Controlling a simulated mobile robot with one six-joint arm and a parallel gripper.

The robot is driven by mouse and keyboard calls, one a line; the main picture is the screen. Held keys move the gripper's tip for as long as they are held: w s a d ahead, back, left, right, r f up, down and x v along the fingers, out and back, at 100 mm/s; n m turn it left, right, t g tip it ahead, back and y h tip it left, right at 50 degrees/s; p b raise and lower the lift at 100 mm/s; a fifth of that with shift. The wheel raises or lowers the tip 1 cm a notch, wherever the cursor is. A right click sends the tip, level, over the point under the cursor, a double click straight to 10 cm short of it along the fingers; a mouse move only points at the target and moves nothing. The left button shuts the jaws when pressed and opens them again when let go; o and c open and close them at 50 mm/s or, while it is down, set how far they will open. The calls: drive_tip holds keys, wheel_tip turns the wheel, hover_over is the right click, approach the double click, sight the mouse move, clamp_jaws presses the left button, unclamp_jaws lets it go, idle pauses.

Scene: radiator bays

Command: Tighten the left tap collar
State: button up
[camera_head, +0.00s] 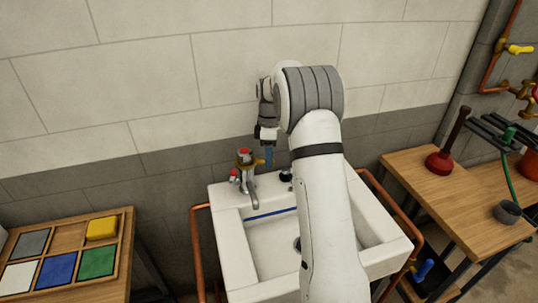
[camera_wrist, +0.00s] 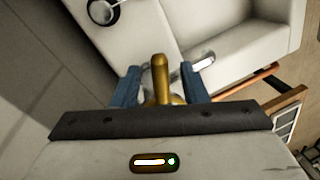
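The left tap (camera_head: 249,188) stands on the back left of the white sink (camera_head: 228,240). It has a chrome spout, a red top and a brass collar (camera_head: 246,160). My gripper (camera_head: 269,157) is just right of this collar, pointing down. In the wrist view its two blue fingers (camera_wrist: 159,84) stand apart, one on each side of an upright brass lug (camera_wrist: 160,72) of the collar. Gaps show between the lug's upper part and both fingers, so my gripper looks open around it. The lower part of the collar is hidden by the gripper body.
A dark round fitting (camera_head: 286,175) sits on the sink's rim, partly behind my arm. A workbench (camera_head: 440,195) with a red plunger (camera_head: 441,160) is at right. Copper rails (camera_head: 197,250) flank the sink.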

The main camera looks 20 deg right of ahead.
drive_tip(key=shift+c, duration=0.2)
clamp_jaws()
idle(0.5)
